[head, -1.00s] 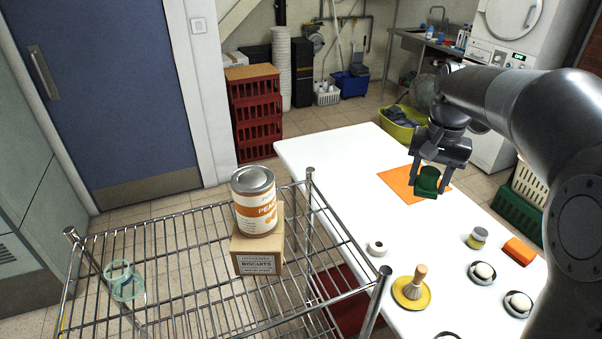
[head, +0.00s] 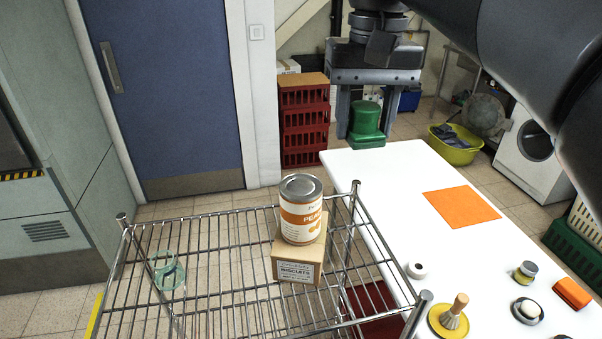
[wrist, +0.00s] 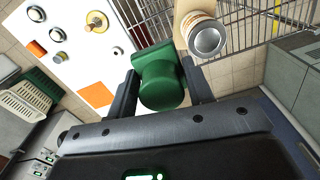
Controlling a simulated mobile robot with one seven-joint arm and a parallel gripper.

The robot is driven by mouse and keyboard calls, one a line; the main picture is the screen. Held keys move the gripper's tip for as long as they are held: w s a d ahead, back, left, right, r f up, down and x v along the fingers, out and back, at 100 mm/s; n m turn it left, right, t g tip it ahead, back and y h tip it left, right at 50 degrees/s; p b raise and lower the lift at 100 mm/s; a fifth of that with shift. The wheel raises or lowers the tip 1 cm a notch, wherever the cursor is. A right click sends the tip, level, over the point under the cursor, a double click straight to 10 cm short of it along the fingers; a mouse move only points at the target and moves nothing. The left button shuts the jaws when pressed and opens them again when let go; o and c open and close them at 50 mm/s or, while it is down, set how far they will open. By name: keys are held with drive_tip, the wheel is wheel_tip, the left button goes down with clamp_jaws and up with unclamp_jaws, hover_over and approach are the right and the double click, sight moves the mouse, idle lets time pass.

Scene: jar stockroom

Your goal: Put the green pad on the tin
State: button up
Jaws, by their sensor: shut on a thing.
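The green pad (head: 366,120) is a dark green block with a rounded, stepped shape. My gripper (head: 364,112) is shut on it and holds it in the air above the far edge of the white table. In the wrist view the green pad (wrist: 160,80) sits between the two fingers. The tin (head: 300,210), with an orange and white label and a bare grey lid, stands upright on a cardboard biscuits box (head: 298,262) on the wire rack. In the wrist view the tin (wrist: 205,36) is to the right of the pad, apart from it.
The wire rack (head: 215,260) also holds a clear greenish glass (head: 168,272) at left. The white table (head: 385,180) carries an orange mat (head: 461,204), a brush on a yellow dish (head: 450,317), a tape roll (head: 416,270) and small jars. Red crates (head: 304,120) stand behind.

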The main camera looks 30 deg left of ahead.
hover_over(301, 185)
wheel_tip(301, 185, down, 6)
drive_tip(key=shift+r, duration=0.25)
drive_tip(key=shift+f, duration=2)
drive_tip(key=o, duration=1)
drive_tip(key=shift+f, duration=0.15)
drive_tip(key=shift+c, duration=0.2)
wheel_tip(301, 185, up, 12)
drive_tip(key=shift+d, duration=0.15)
